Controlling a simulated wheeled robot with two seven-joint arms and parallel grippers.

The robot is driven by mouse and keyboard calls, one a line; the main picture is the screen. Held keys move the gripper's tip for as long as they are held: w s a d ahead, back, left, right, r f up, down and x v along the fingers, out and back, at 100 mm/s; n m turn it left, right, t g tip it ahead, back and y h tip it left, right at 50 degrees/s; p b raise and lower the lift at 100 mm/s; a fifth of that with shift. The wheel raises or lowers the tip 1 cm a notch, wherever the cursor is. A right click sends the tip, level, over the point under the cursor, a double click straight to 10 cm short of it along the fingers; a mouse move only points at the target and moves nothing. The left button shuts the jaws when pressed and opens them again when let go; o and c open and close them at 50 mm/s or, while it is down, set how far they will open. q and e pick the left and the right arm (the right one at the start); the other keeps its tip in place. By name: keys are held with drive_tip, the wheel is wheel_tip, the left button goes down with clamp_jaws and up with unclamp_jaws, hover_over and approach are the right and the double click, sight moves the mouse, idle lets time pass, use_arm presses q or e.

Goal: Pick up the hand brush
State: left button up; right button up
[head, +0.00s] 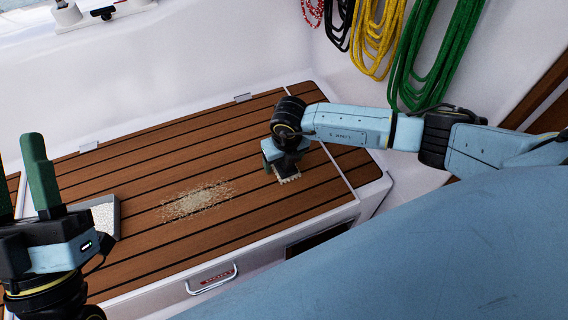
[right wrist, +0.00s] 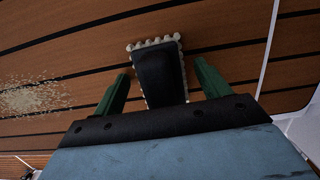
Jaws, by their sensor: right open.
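The hand brush (head: 289,178) lies on the slatted wooden bench top, near its right end. It has a dark body and pale bristles along its edge. In the right wrist view the brush (right wrist: 160,75) sits between the green fingers, with a gap on each side. My right gripper (head: 281,160) points down over it, and it also shows in the right wrist view (right wrist: 161,80), open and not holding the brush. In the head view my gripper partly hides the brush. My left gripper (head: 20,175) is at the left edge, fingers up, open and empty.
A patch of pale grains (head: 198,200) lies mid-bench. A grey-white pan-like object (head: 106,216) is partly hidden behind my left gripper. Coiled ropes (head: 430,60) hang on the back wall. A metal handle (head: 212,280) sits on the bench front. The wood between grains and brush is clear.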

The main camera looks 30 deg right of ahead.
drive_tip(key=c, duration=1.1)
drive_tip(key=shift+o, duration=0.2)
drive_tip(key=shift+r, duration=0.1)
